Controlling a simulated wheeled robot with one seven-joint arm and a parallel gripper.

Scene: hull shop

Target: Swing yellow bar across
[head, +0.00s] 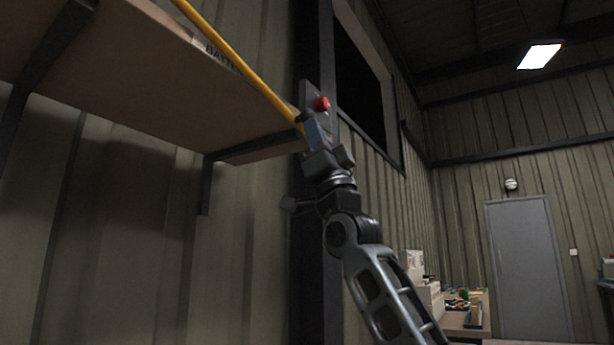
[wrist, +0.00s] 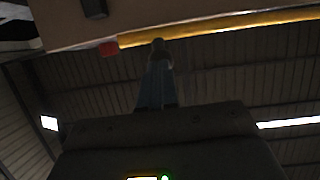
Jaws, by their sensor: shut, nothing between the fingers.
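The yellow bar (head: 238,62) slants from the top left down to a dark upright post near my gripper in the head view. In the wrist view the yellow bar (wrist: 230,24) crosses the top of the picture. A red knob (head: 321,103) sits on a grey plate on the post, with a red piece (wrist: 109,48) by the bar's end in the wrist view. My gripper (head: 307,118) is shut and empty, its tip close to the bar's lower end. In the wrist view the fingertips (wrist: 158,45) overlap the bar's lower edge; I cannot tell whether they touch.
A brown shelf (head: 110,75) on dark brackets juts from the corrugated wall at the left, behind the bar. A dark opening (head: 360,90) lies right of the post. A bench (head: 470,320) with boxes and a grey door (head: 526,265) are farther off at the right.

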